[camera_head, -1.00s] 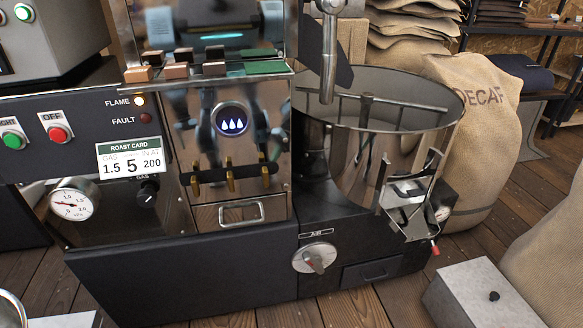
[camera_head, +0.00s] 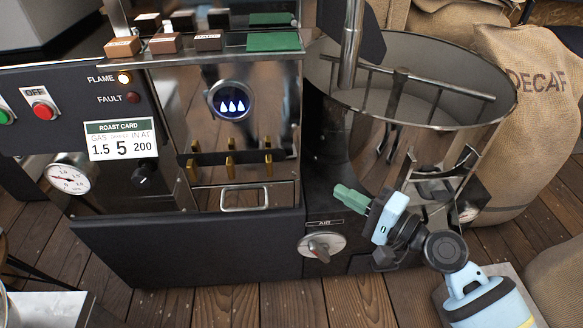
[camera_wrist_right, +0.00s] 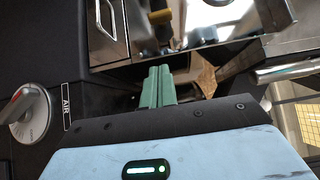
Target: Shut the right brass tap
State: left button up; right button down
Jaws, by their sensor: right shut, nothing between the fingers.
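Three small brass taps sit in a row on the shiny front panel of the roaster, above a handle. The right brass tap (camera_head: 268,167) is the one nearest the drum, and it looks upright. Mirror-like images on the panel make its exact handle angle hard to tell. My right gripper (camera_head: 341,190) has green fingers, shut together and empty. It is apart from the tap, to its right and lower in the head view, above the air dial. In the wrist view the shut fingers (camera_wrist_right: 157,72) point toward the panel, where one brass piece (camera_wrist_right: 160,16) shows. My left gripper is out of view.
The handle (camera_head: 244,198) juts out below the taps. The air dial (camera_head: 321,246) is below my right gripper. The steel drum (camera_head: 400,125) stands behind my right arm, with a DECAF sack (camera_head: 525,120) beyond. A gauge (camera_head: 68,178) and dark knob (camera_head: 143,178) are left.

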aim_at(269, 163)
jog(key=shift+a, duration=0.1)
jog(key=shift+s+a+x, duration=0.35)
jog(key=shift+x, duration=1.75)
jog(key=shift+s+a+x, duration=0.3)
jog(key=shift+x, duration=1.85)
jog(key=shift+s+a+x, duration=0.35)
jog(key=shift+x, duration=1.75)
jog(key=shift+f, duration=0.1)
